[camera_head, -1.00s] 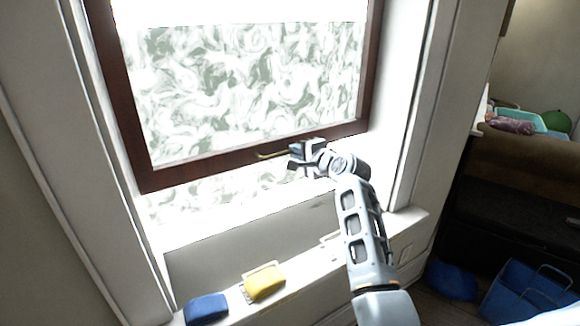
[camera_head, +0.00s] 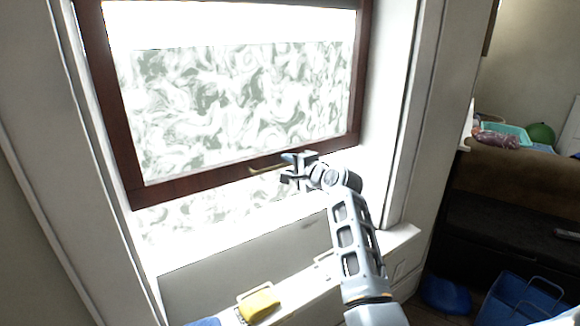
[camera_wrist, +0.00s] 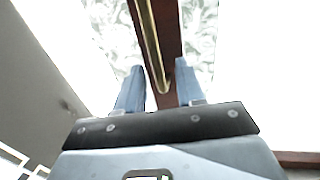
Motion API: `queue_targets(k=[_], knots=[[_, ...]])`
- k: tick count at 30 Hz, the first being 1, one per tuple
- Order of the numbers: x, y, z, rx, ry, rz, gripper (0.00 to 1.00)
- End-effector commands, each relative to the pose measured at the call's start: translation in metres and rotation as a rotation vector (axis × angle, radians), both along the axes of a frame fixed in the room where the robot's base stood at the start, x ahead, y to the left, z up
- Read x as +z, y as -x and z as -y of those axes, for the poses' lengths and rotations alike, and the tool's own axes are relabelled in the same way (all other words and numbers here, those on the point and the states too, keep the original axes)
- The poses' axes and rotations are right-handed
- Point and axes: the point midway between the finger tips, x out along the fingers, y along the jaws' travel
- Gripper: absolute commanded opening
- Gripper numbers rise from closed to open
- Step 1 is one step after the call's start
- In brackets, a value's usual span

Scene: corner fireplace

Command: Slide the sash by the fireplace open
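The sash (camera_head: 180,188) is a dark brown wooden frame around a pane with a grey-white swirl pattern. Bright white and some pattern show below its bottom rail. A brass bar handle (camera_head: 262,170) sits on that rail, right of its middle. My gripper (camera_head: 287,170) is at the right end of the handle. In the wrist view, my gripper (camera_wrist: 158,72) is open, with one blue-grey finger on each side of the brass handle (camera_wrist: 153,45). Narrow gaps show between the handle and both fingers. The brown rail (camera_wrist: 170,30) runs behind it.
A yellow object (camera_head: 260,304) and a partly cut-off blue one (camera_head: 203,322) lie on the ledge below the window. White casing (camera_head: 405,120) stands right of the sash. A dark unit with a green ball (camera_head: 541,134) and blue containers (camera_head: 525,297) are farther right.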

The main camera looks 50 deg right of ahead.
Motion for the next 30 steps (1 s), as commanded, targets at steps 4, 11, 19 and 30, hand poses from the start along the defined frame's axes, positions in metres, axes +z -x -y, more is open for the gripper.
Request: queue_targets(k=[4,11,19,30], knots=[[-0.001,0.001,0.000,0.000,-0.001,-0.002,0.38],[0.001,0.019,-0.007,-0.001,0.001,-0.003,0.38],[0.011,0.058,-0.021,0.000,0.001,-0.002,0.38],[0.015,0.072,-0.026,0.000,-0.001,-0.001,0.38]])
